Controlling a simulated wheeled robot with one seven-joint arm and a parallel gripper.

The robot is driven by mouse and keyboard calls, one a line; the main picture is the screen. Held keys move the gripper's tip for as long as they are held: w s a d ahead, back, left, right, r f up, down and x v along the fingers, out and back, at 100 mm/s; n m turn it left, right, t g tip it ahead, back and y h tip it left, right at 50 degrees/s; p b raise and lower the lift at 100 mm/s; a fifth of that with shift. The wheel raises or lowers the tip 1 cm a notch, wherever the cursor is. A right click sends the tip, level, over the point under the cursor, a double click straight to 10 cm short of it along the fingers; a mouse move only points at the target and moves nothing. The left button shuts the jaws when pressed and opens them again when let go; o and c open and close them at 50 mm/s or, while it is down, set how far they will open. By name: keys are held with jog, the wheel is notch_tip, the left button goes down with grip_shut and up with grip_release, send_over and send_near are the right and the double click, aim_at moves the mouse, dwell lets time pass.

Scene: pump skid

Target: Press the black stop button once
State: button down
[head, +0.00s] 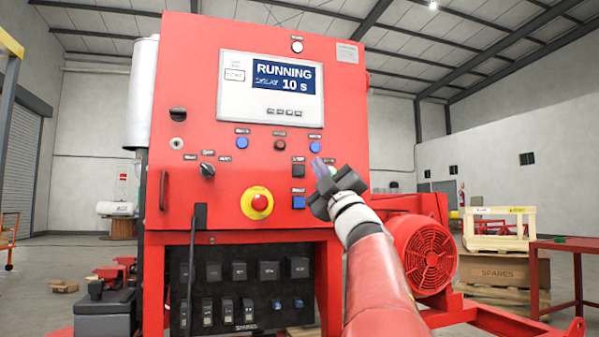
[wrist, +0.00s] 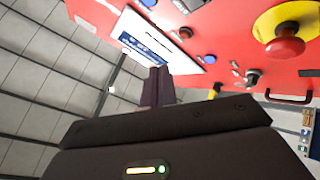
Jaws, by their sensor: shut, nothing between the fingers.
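In the wrist view the stop button (wrist: 187,6) appears as a dark block at the top edge, partly cut off. My gripper (head: 320,168) is shut and empty. In the head view its fingertips appear just right of the stop button; I cannot tell how far they are from the panel. The fingers (wrist: 156,87) also show in the wrist view, apart from the button in the picture. The display (head: 286,78) reads "RUNNING" and "10 s".
A red mushroom button on a yellow base (head: 258,203) sits lower left of the stop button. A black selector knob (head: 207,170) and small round blue buttons (head: 241,143) are also on the panel. A red motor (head: 425,255) stands to the right, beside my arm.

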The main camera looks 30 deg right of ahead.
aim_at(299, 171)
jog(key=shift+w+d+p, duration=0.35)
jog(key=shift+w+p, duration=0.5)
jog(key=shift+w, duration=0.55)
jog(key=shift+w+d+p, duration=0.35)
jog(key=shift+w+p, duration=0.45)
jog(key=shift+w, duration=0.65)
jog(key=shift+w+d+p, duration=0.35)
jog(key=shift+w+p, duration=0.5)
jog(key=shift+w, duration=0.55)
jog(key=shift+w+d, duration=0.1)
jog(key=shift+w, duration=0.35)
jog(key=shift+w+d+p, duration=0.1)
jog(key=shift+w+p, duration=0.25)
jog(key=shift+w, duration=0.05)
jog(key=shift+s+f+b, duration=0.15)
jog(key=shift+s+b, duration=0.45)
jog(key=shift+b, duration=0.05)
jog(key=shift+s+a, duration=0.2)
jog(key=shift+s, duration=0.05)
